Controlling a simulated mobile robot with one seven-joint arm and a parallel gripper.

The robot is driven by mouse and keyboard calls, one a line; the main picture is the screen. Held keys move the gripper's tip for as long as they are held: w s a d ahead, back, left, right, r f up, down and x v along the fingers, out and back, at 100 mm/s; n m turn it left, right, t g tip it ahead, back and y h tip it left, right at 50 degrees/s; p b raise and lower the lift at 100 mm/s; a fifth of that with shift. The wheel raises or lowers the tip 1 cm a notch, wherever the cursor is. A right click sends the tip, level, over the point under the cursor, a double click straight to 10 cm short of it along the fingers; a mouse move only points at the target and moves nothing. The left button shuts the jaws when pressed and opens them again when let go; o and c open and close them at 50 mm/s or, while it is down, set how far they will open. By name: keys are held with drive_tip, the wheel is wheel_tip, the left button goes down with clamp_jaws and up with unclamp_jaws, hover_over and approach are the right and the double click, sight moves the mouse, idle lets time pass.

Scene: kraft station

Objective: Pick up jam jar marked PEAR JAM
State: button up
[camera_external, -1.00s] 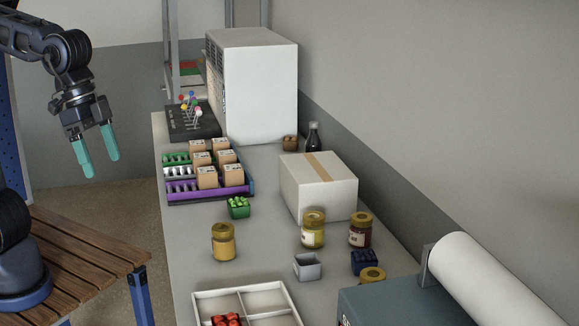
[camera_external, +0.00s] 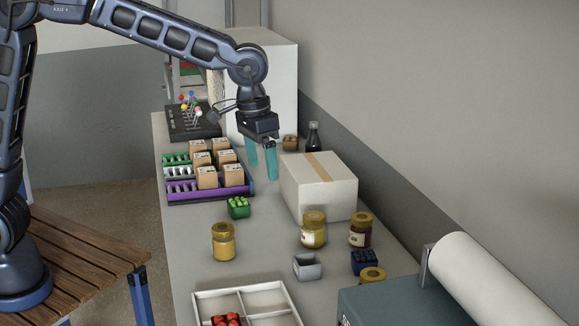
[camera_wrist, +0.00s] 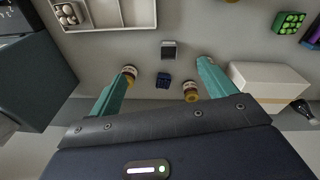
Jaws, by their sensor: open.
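Several jam jars with gold lids stand on the grey bench. A yellow jar (camera_external: 223,243) stands alone at the left. No label is readable, so I cannot tell which is PEAR JAM. My gripper (camera_external: 262,168) is open and empty, high above the bench. In the wrist view, one jar (camera_wrist: 190,92) shows between the teal fingers and another (camera_wrist: 129,72) beside the left fingertip.
A closed carton (camera_external: 318,187) stands behind the jars. A small grey bin (camera_external: 307,267) and a dark blue basket (camera_external: 364,262) stand among them. A green basket (camera_external: 238,208), a white divided tray (camera_external: 288,297) and a grey machine with a paper roll (camera_external: 475,285) are nearby.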

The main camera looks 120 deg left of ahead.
drive_tip(key=w+a+f+n, duration=0.25)
drive_tip(key=a+f, duration=0.55)
drive_tip(key=a, duration=0.5)
drive_tip(key=n+g, duration=0.1)
drive_tip(key=n, duration=0.1)
hover_over(314, 216)
drive_tip(key=shift+h, duration=0.3)
wheel_tip(314, 216, down, 7)
drive_tip(key=shift+w+d, duration=0.15)
drive_tip(key=shift+a+f, duration=0.2)
drive_tip(key=shift+f, duration=0.25)
wheel_tip(314, 216, down, 5)
drive_tip(key=shift+r, duration=0.1)
drive_tip(key=shift+s+a+f, duration=0.1)
drive_tip(key=shift+s+f, duration=0.05)
drive_tip(key=shift+f, duration=1.2)
drive_tip(key=shift+s+f, duration=0.1)
drive_tip(key=shift+f, duration=1.25)
drive_tip(key=c, duration=1.3)
drive_tip(key=shift+r, duration=0.1)
